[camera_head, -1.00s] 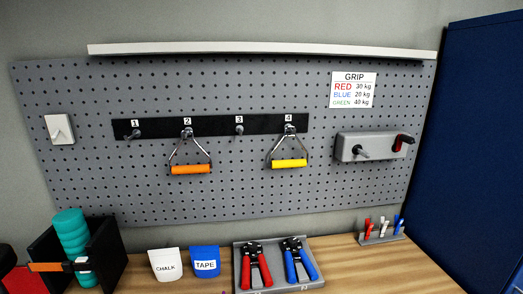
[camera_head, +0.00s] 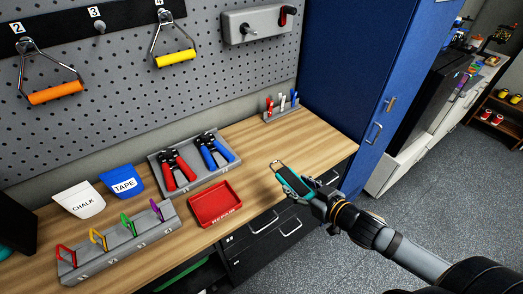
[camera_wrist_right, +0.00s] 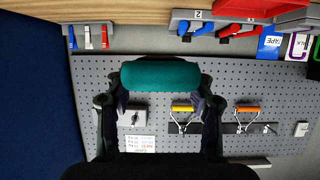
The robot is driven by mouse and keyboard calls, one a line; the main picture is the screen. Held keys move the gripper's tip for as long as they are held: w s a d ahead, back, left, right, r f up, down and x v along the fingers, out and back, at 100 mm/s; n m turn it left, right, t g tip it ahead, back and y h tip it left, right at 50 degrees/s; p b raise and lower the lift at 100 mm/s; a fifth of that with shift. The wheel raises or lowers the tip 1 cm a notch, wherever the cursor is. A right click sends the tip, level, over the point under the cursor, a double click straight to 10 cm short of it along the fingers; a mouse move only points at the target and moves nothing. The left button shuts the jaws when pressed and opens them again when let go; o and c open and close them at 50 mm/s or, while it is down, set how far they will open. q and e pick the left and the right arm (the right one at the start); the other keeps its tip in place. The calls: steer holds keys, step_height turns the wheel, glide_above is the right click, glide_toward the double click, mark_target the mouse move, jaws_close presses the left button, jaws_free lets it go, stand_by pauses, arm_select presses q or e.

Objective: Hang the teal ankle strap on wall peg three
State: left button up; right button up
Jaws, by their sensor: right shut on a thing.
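The teal ankle strap (camera_head: 293,180) is in my right gripper (camera_head: 320,200), over the right end of the bench in the head view. A metal ring shows at its far end. In the right wrist view the teal strap (camera_wrist_right: 160,74) lies across between the fingers, which are shut on it. Wall peg three (camera_head: 99,27) is bare, under its "3" label at the upper left, well away from the strap.
An orange handle (camera_head: 56,93) and a yellow handle (camera_head: 176,57) hang either side of peg three. The bench holds a red tray (camera_head: 215,204), red and blue grippers in a holder (camera_head: 160,168), and a rack of coloured clips (camera_head: 120,245). A blue cabinet (camera_head: 350,70) stands right.

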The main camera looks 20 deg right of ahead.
steer(key=b+x, duration=0.2)
steer(key=b, duration=0.2)
steer(key=f+b+x, duration=0.1)
steer(key=b+x, duration=0.2)
steer(key=b, duration=0.1)
steer(key=shift+d+f+b, duration=0.15)
steer(key=shift+b, duration=0.2)
steer(key=w+a, duration=0.1)
steer(key=w, duration=0.3)
glide_above(270, 184)
steer(key=s, duration=0.1)
step_height(270, 184, down, 5)
steer(key=shift+s+d+f, duration=0.1)
steer(key=shift+f, duration=0.1)
steer(key=shift+w+a+f, duration=0.1)
steer(key=shift+w+f, duration=0.15)
steer(key=shift+f, duration=0.45)
steer(key=shift+w+a+f, duration=0.1)
steer(key=shift+w+f, duration=0.15)
steer(key=shift+f, duration=0.4)
steer(key=shift+f+p, duration=0.35)
steer(key=shift+p, duration=0.1)
steer(key=shift+w+f, duration=0.1)
steer(key=shift+f, duration=0.25)
steer(key=shift+f, duration=0.1)
